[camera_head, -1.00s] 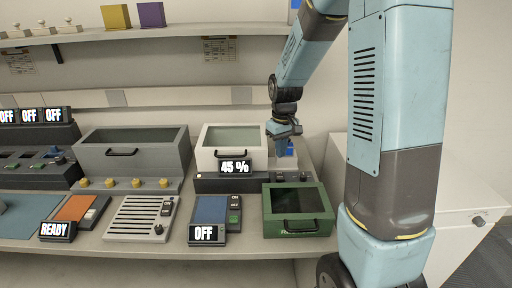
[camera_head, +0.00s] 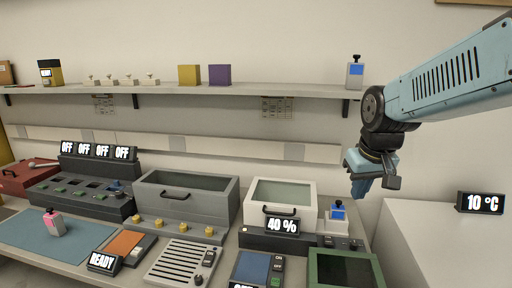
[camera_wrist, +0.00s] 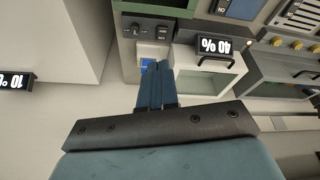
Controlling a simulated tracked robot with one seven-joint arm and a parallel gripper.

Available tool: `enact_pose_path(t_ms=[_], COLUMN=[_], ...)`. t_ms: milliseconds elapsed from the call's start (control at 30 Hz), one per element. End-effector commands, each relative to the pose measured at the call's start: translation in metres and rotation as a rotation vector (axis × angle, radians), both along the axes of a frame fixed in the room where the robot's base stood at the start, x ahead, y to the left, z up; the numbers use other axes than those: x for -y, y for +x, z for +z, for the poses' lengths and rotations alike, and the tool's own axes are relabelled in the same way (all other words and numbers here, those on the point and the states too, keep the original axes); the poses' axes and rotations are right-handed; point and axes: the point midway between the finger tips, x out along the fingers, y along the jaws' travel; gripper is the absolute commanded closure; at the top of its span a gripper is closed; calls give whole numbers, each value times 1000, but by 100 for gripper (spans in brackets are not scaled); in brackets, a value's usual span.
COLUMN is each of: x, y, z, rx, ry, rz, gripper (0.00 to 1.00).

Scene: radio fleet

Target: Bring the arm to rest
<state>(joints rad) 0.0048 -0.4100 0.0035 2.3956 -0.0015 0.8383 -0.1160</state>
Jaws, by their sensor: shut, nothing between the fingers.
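My gripper (camera_head: 361,186) hangs from my raised arm at the right of the head view, above the bench and in front of the wall. Its fingers are together with nothing between them. In the wrist view the two blue fingers (camera_wrist: 155,88) lie side by side. A small white device with a blue screen (camera_head: 338,213) stands on the bench below and left of the gripper, apart from it. In the wrist view the fingers partly cover that device (camera_wrist: 147,63).
A grey box (camera_head: 187,203) is further left. A shelf (camera_head: 130,90) holds several small items. A white cabinet (camera_head: 430,230) with a 10 °C display stands at the right. The air around the gripper is clear.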

Motion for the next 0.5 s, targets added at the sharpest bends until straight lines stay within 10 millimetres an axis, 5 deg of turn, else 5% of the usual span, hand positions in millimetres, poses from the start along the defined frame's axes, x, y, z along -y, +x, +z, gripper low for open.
enact_pose_path(t_ms=[300, 500], x=[0, -1], y=[-64, -89], z=[30, 36], rx=[120, 163], ry=[29, 43], rz=[-69, -97], gripper=[100, 100])
